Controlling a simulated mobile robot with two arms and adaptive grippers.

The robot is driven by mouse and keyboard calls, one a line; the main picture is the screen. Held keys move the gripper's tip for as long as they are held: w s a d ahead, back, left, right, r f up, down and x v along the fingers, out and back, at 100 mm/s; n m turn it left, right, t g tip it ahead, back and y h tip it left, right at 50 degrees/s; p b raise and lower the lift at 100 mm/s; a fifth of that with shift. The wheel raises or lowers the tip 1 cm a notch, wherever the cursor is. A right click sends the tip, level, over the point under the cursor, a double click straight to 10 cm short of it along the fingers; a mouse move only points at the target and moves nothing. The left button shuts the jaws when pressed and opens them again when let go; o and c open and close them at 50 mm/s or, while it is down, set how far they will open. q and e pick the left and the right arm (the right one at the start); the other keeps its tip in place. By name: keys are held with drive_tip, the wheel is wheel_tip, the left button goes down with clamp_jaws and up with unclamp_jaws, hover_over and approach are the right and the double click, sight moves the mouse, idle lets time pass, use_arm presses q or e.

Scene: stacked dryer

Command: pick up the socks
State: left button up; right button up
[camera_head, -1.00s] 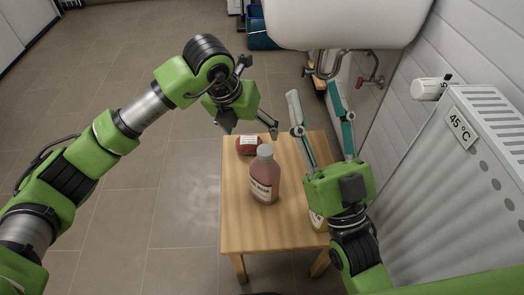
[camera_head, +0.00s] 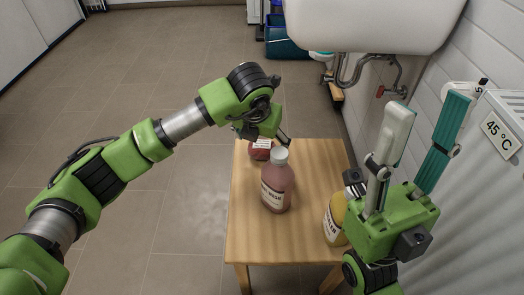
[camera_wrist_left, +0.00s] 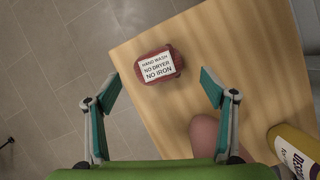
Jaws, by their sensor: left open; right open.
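The socks appear to be a dark red bundle with a white label reading "HAND WASH NO DRYER NO IRON" (camera_wrist_left: 158,66), lying near the far left edge of the wooden table. In the head view the red bundle (camera_head: 262,153) is partly hidden by my left arm. My left gripper (camera_wrist_left: 157,97) is open above the table, with the bundle ahead of and between its fingers, not touching them. In the head view my left gripper (camera_head: 280,138) is seen from behind. My right gripper (camera_head: 424,130) is open and empty, fingers pointing up, at the table's right side.
A reddish wash bottle (camera_head: 277,184) stands mid-table, close to the bundle. A yellow bottle (camera_head: 335,220) stands at the right edge beside my right gripper. The wooden table (camera_head: 290,240) has bare room in front.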

sight(261, 147)
use_arm(q)
drive_tip(key=x, duration=0.1)
drive_tip(key=b+x, duration=0.1)
drive_tip(key=x, duration=0.1)
drive_tip(key=b+x, duration=0.1)
drive_tip(key=shift+s+a+f, duration=0.2)
drive_tip(key=shift+f, duration=0.2)
drive_tip(key=shift+w+f, duration=0.2)
drive_tip(key=shift+f, duration=0.05)
drive_tip(key=c, duration=1.2)
drive_tip(key=shift+r, duration=0.1)
